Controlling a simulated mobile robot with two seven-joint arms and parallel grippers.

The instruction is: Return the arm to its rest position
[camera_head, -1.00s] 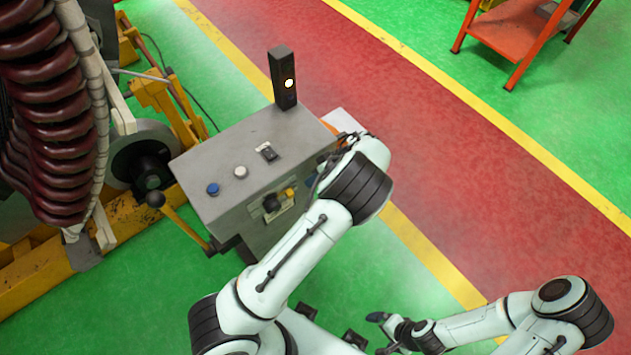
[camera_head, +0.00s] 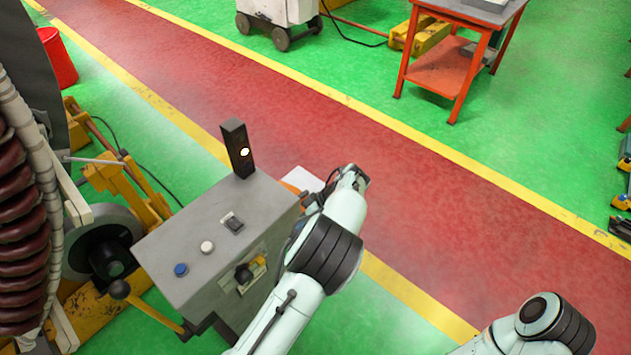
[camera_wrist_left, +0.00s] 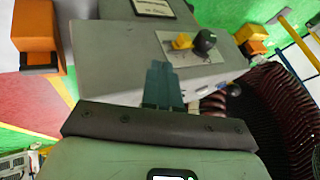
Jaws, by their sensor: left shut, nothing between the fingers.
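My left arm (camera_head: 320,255) rises from the bottom of the head view, its wrist part beside the right side of the grey control box (camera_head: 215,240). Its fingers are not clear in that view. In the left wrist view my left gripper (camera_wrist_left: 163,85) shows its teal fingers together, with nothing between them. Behind them is the grey box face (camera_wrist_left: 130,50) with a yellow and a black knob; I cannot tell the gap. My right arm (camera_head: 540,325) is at the bottom right of the head view, its gripper out of frame.
A dark lamp post (camera_head: 238,148) stands on the box, near blue, white and black controls. The dark red stator coils (camera_head: 20,230) and a yellow frame are at the left. A red cart (camera_head: 450,60) stands at the back. The red walkway (camera_head: 420,190) is mostly clear.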

